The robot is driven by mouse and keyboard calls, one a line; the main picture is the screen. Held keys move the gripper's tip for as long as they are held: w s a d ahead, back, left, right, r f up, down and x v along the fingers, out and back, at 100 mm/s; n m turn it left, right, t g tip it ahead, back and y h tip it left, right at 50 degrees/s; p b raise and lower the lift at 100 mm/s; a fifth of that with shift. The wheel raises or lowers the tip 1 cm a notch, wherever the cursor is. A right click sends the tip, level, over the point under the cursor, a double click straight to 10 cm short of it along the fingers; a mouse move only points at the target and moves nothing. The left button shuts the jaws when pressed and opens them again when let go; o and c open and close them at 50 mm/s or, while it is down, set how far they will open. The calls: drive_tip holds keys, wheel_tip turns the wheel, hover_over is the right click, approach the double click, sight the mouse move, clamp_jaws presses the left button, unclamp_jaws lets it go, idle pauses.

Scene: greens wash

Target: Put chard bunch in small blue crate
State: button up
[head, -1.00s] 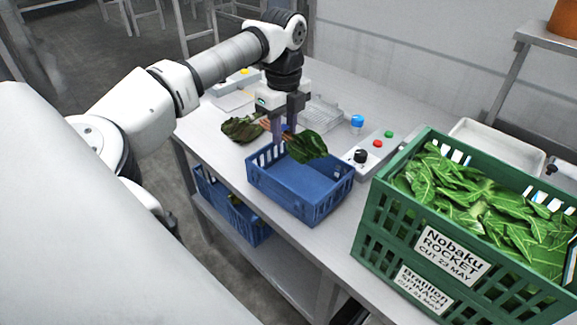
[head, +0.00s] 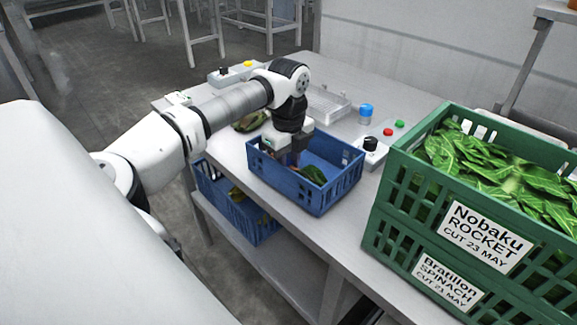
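The small blue crate (head: 318,203) stands on the steel table in the head view. My gripper (head: 292,160) points down into the crate's left part, just left of these leaves. Its fingertips are mostly hidden by the crate and the arm, so I cannot tell whether it still grips the stems. Another dark green leafy bunch (head: 250,121) lies on the table behind the crate, partly covered by my arm.
Green crates of leaves (head: 400,195) labelled rocket and spinach stand at the right. Another blue crate (head: 235,212) sits on the lower shelf.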

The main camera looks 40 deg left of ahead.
sight(288, 164)
drive_tip(key=o, duration=0.6)
drive_tip(key=shift+f, duration=0.1)
drive_tip(key=o, duration=0.5)
wheel_tip(288, 164, up, 12)
drive_tip(key=p, duration=0.7)
drive_tip(key=shift+r, duration=0.25)
